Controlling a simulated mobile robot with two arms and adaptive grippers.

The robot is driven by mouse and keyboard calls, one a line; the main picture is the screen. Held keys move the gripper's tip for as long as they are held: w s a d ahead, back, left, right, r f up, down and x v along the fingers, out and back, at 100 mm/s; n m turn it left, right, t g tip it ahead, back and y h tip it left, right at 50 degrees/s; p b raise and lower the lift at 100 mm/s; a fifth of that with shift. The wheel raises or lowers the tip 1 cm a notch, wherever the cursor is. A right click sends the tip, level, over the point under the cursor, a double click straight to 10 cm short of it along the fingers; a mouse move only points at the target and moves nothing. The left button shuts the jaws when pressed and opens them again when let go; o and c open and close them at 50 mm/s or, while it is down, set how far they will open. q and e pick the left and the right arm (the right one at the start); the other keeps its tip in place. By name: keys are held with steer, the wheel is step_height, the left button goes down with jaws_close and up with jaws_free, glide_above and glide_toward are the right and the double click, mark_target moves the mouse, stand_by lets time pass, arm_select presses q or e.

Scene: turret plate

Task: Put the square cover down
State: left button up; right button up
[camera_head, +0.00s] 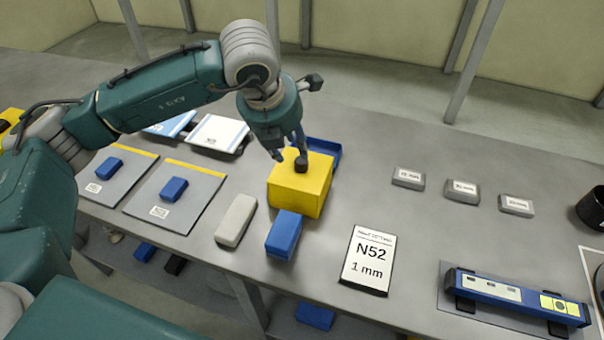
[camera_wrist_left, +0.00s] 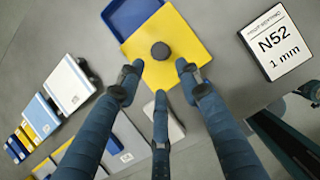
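The square cover (camera_head: 300,184) is yellow, with a dark round knob (camera_head: 301,164) on top. It stands level on the grey table beside a blue square tray (camera_head: 325,150), whose near part it hides. In the left wrist view the cover (camera_wrist_left: 178,22) and its knob (camera_wrist_left: 160,51) show beyond my fingertips. My left gripper (camera_head: 288,152) is over the cover, close to the knob. Its three fingers are spread (camera_wrist_left: 159,78) and hold nothing. Dark parts at the right edge of the left wrist view (camera_wrist_left: 311,92) seem to be my right gripper; its fingers are unclear.
A blue block (camera_head: 284,235) and a light grey block (camera_head: 236,220) stand in front of the cover. An N52 card (camera_head: 368,261) lies to the right. Grey mats (camera_head: 190,206) with blue blocks lie left. Table between card and small grey labelled blocks (camera_head: 463,190) is clear.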

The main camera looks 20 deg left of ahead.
mark_target(301, 160)
arm_select(q)
steer(key=x, duration=0.2)
steer(key=shift+w+d+f+p, duration=0.1)
steer(key=shift+w+f+p, duration=0.2)
steer(key=shift+p, duration=0.05)
steer(key=shift+w+f+p, duration=0.15)
steer(key=shift+f+p, duration=0.05)
steer(key=shift+p, duration=0.15)
steer(key=x, duration=0.1)
steer(key=p+x, duration=0.2)
steer(key=shift+w+d+f, duration=0.15)
steer(key=shift+w+d, duration=0.05)
steer(key=shift+d, duration=0.05)
steer(key=shift+w+f, duration=0.25)
steer(key=shift+f, duration=0.3)
jaws_close()
